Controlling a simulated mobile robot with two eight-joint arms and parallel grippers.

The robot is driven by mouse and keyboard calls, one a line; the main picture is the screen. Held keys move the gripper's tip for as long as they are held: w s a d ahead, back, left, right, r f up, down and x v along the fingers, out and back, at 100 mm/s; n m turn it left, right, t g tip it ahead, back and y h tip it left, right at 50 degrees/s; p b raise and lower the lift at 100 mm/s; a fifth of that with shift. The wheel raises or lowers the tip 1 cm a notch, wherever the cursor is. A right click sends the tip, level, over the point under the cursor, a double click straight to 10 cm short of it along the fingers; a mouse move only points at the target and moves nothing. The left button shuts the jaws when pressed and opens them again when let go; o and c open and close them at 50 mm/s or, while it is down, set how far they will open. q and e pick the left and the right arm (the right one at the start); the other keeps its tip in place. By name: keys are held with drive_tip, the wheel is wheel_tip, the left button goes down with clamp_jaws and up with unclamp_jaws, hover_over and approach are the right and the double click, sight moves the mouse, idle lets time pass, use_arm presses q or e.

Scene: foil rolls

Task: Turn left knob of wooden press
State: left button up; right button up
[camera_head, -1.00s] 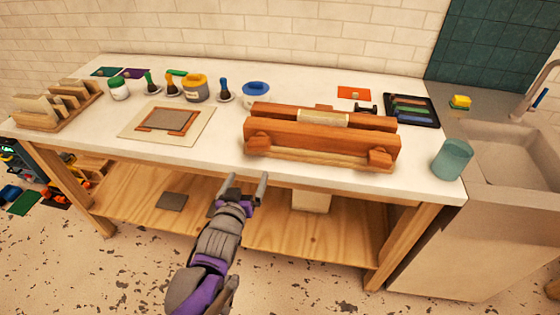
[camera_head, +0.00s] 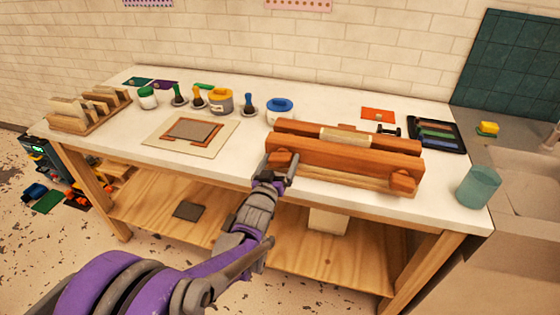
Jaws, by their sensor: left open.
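The wooden press (camera_head: 345,155) lies on the white table, its long reddish-brown bars running left to right. Its left knob (camera_head: 281,158) is a small wooden block at the front left end. Its right knob (camera_head: 403,180) is at the front right end. My left gripper (camera_head: 280,165) is open at the left knob, with its fingers around or just in front of it; I cannot tell whether they touch. The fingers partly cover the knob. My right gripper is not in view.
The white table (camera_head: 195,171) has a paper with a frame (camera_head: 192,132) left of the press. Jars and brushes stand behind, including a blue-lidded jar (camera_head: 280,110). A teal cup (camera_head: 478,187) stands at the right front corner. A sink is further right.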

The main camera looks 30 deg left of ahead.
use_arm(q)
drive_tip(key=c, duration=1.2)
drive_tip(key=shift+o, duration=0.2)
drive_tip(key=shift+m+b, duration=0.3)
drive_tip(key=shift+m, duration=1.8)
drive_tip(key=o, duration=1.2)
drive_tip(key=shift+c, duration=0.2)
drive_tip(key=v, duration=1)
drive_tip(key=shift+s, duration=0.4)
